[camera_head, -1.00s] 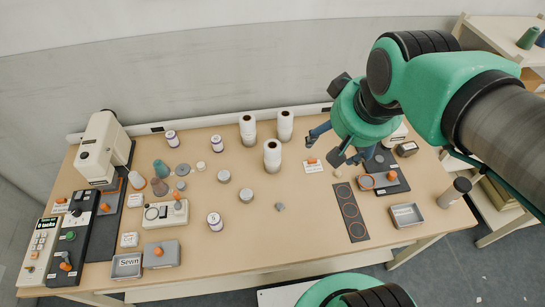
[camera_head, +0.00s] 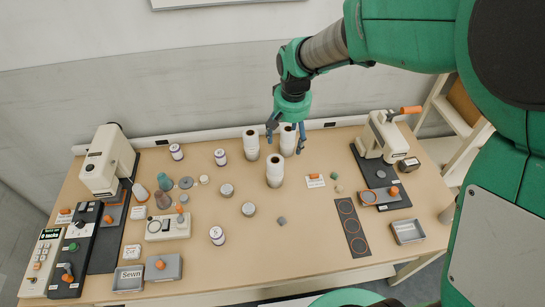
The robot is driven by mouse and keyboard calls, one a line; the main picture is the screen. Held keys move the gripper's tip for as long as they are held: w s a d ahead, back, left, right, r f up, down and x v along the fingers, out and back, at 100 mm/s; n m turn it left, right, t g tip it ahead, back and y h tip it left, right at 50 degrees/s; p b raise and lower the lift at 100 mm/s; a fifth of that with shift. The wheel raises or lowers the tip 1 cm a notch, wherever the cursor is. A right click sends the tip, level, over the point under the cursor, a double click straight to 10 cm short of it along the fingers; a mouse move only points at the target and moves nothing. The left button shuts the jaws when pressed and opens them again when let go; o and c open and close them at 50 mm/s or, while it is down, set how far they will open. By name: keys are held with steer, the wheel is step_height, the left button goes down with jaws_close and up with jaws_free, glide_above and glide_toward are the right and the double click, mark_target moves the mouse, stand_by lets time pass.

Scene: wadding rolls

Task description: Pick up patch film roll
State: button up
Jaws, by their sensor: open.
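Three tall white rolls stand upright at the back middle of the table: a left one (camera_head: 251,142), a front one (camera_head: 274,172) and a back right one (camera_head: 288,143). No readable label shows which of them, if any, is the patch film roll. My gripper (camera_head: 286,137) points down with its fingers apart. In the picture its fingers lie on either side of the back right roll's upper part. I cannot tell whether they touch it or how high they are. The gripper's body hides part of the space above that roll.
Small labelled rolls, such as one (camera_head: 217,235), and grey discs (camera_head: 248,208) stand left and in front. A dark strip with rings (camera_head: 351,228), a grey tray (camera_head: 407,231) and a lever press (camera_head: 381,136) are at right. The front middle is mostly clear.

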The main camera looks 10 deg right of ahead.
steer(key=g, duration=0.1)
glide_above(275, 160)
step_height(275, 160, down, 12)
steer(key=shift+r, duration=0.1)
steer(key=shift+s, duration=0.1)
steer(key=shift+f, duration=0.2)
steer(key=shift+f+b, duration=0.45)
steer(key=shift+f, duration=3.75)
steer(key=shift+f, duration=0.3)
steer(key=shift+w+f+b, duration=0.2)
steer(key=shift+f+b, duration=0.45)
steer(key=shift+f, duration=1.65)
